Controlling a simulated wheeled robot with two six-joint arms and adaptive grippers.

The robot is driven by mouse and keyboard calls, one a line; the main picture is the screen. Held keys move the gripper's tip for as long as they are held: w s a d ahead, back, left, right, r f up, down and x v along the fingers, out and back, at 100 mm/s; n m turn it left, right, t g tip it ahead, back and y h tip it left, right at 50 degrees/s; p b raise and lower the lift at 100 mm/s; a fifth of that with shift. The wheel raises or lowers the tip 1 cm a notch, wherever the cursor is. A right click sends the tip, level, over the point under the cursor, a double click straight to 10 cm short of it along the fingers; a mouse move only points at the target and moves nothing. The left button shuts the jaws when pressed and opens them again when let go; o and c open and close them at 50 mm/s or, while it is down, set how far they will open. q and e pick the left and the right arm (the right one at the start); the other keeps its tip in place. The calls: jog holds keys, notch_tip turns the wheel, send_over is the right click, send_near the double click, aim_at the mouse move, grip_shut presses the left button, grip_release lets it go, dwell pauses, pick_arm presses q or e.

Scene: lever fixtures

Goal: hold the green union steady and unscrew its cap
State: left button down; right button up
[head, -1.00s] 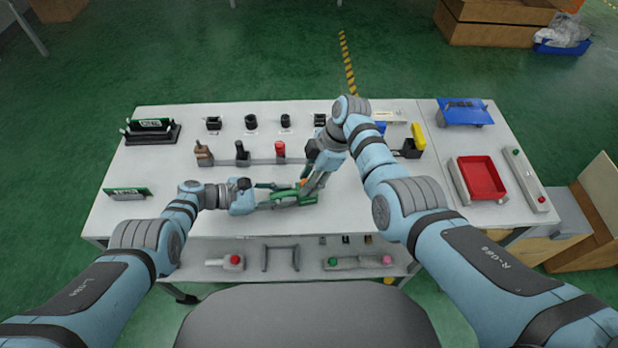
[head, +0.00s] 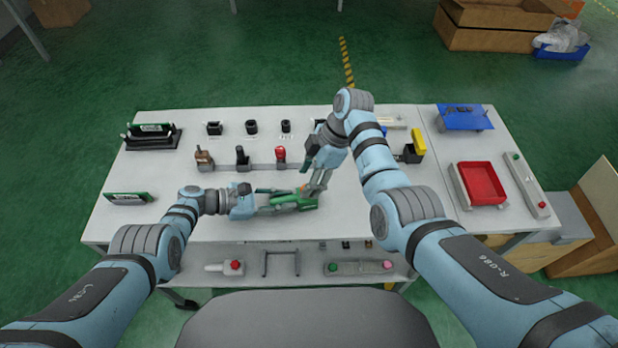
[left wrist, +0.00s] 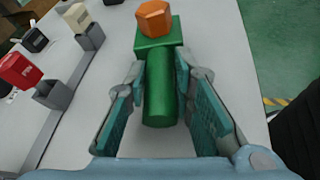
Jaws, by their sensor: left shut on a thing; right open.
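The green union (left wrist: 160,108) has a round green barrel, a square green collar and an orange hexagonal cap (left wrist: 153,18) at its far end. In the head view the union (head: 308,205) lies at the front middle of the table. My left gripper (head: 293,202) is shut on the green barrel; in the left wrist view its two teal-padded fingers (left wrist: 160,80) lie along both sides of it. The orange cap is clear of the left fingers. My right gripper (head: 317,190) is open, close beside the union's cap end; its fingers partly hide that end in the head view.
Behind the union stands a rail with brown, black and red (head: 280,154) levers. Several black knobs (head: 251,127) sit farther back. A red tray (head: 481,182) and a blue panel (head: 465,116) are at the right.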

jog(key=m+t, duration=0.1)
jog(key=m, duration=0.2)
jog(key=shift+s+f+m, duration=0.1)
jog(key=shift+m, duration=0.2)
jog(key=shift+m+t, duration=0.5)
jog(key=shift+m, duration=0.3)
jog(key=shift+f, duration=1.45)
jog(key=shift+c, duration=0.6)
